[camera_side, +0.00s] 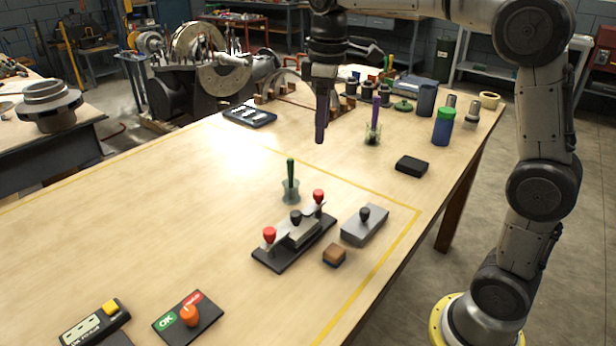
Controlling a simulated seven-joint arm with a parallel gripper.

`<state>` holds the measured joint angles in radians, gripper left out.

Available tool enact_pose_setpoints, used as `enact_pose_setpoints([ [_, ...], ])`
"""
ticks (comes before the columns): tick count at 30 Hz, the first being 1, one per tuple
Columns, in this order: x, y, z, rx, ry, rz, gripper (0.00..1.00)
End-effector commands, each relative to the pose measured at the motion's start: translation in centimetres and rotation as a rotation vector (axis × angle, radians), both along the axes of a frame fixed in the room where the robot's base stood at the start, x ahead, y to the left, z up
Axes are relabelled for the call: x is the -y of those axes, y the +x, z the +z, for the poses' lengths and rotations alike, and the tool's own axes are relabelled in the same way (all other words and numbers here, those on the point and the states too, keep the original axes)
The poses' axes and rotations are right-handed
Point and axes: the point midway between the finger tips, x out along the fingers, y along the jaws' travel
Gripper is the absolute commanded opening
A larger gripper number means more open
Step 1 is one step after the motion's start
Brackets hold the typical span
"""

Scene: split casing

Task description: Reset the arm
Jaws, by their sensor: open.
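My gripper (320,128) hangs above the wooden table (160,215), pointing down, seen nearly edge-on. It is open, and nothing shows in it. It is well clear of the parts below. A dark fixture (268,262) with two red knobs and a grey block with a black knob (300,233) sits mid-table. A separate grey block with a black knob (362,228) stands to its right. A small brown-topped block (334,256) lies in front of that.
A green-handled tool (290,172) stands in a cup, and a purple one (375,113) in another. A black box (411,166), green-capped bottle (442,128) and dark tray (249,116) lie farther back. A panel with an orange knob (189,315) is at front left.

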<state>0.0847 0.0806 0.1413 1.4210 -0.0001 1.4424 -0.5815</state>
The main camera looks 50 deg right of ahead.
Motion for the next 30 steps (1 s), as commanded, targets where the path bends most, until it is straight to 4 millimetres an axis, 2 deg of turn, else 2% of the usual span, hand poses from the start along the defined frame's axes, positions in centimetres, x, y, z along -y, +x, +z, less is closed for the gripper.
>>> enact_pose_setpoints([
  [1, -0.4, -1.4, 1.3, 0.030, -0.003, 0.007, 0.62],
  [3, -0.9, -3.7, 2.6, 0.064, -0.005, 0.014, 0.62],
  [8, -2.0, -9.9, 3.4, 0.162, -0.002, -0.021, 0.62],
  [11, -2.5, -13.6, 2.7, 0.228, 0.008, -0.072, 0.62],
  [14, -2.9, -17.0, 1.0, 0.294, 0.027, -0.135, 0.62],
  [18, -3.2, -20.7, -2.4, 0.367, 0.062, -0.243, 0.62],
  [21, -3.3, -22.2, -4.8, 0.399, 0.089, -0.320, 0.62],
  [25, -3.3, -22.9, -7.4, 0.403, 0.115, -0.413, 0.62],
  [30, -3.3, -22.2, -7.4, 0.430, 0.139, -0.476, 0.62],
])
